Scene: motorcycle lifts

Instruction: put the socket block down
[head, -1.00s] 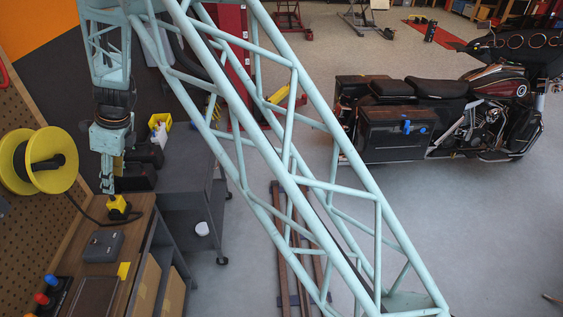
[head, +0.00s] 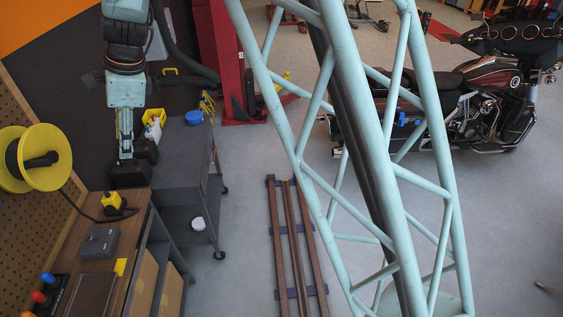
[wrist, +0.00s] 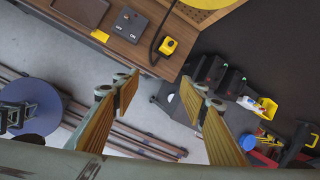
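The socket block (head: 113,203), a small yellow block with a dark face and a black cable, rests on the wooden bench top (head: 141,198) at its far end in the head view. It also shows in the wrist view (wrist: 168,47), on the bench at top centre. My gripper (head: 125,154) is above and beyond the block in the head view, apart from it. In the wrist view my gripper (wrist: 160,92) has its two yellow-padded fingers wide apart with nothing between them. The block lies beyond the fingertips in that view.
A grey switch box (head: 100,243) and a yellow tag lie on the bench. A yellow cable reel (head: 35,160) hangs at the left. A dark cart (head: 185,165) with black cases stands beyond the bench. The motorcycle (head: 470,105) is far right, with open floor before it.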

